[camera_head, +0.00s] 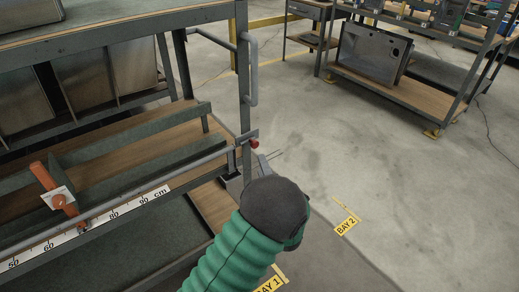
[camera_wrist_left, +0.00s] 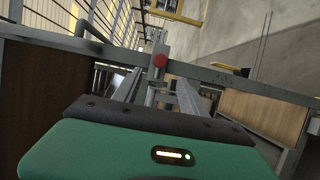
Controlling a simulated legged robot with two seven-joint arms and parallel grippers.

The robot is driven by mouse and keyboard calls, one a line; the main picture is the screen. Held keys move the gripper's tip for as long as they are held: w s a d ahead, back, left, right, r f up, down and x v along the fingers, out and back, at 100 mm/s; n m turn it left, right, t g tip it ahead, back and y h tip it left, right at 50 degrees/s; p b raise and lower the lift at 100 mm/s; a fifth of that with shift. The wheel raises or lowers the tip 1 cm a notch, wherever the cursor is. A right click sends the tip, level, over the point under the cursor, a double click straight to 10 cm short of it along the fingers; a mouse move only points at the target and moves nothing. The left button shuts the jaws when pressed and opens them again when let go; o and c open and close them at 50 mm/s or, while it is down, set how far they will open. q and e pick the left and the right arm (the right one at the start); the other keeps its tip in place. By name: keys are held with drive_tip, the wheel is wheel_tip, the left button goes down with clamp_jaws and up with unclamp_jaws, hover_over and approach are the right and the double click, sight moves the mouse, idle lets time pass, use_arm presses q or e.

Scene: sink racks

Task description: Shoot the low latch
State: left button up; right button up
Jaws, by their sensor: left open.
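The low latch shows as a small grey bolt with a red knob (camera_head: 254,143), at the right end of the rack's lower rail in the head view. The red knob also shows in the left wrist view (camera_wrist_left: 160,60), near the top middle. My left gripper (camera_head: 252,170) is open, its fingers reaching past its dark wrist toward the latch. In the left wrist view the two fingers (camera_wrist_left: 158,86) point at the latch with the knob between and just beyond their tips. No contact is visible. My green sleeve and wrist hide part of the fingers in the head view. My right gripper is out of view.
A rack post (camera_head: 243,90) with a grey handle (camera_head: 252,70) stands beside the latch. A centimetre scale (camera_head: 85,232) and an orange lever (camera_head: 55,189) are on the rail at left. Open floor (camera_head: 350,130) lies to the right. Another rack (camera_head: 410,85) stands behind.

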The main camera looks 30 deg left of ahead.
sight(255, 147)
use_arm(q)
drive_tip(key=b+x, duration=0.2)
drive_tip(key=x, duration=1)
drive_tip(key=shift+w+f, duration=0.15)
drive_tip(key=shift+w, duration=0.05)
drive_tip(key=shift+d, duration=0.1)
drive_tip(key=shift+c, duration=1)
clamp_jaws()
drive_tip(key=shift+s, duration=0.1)
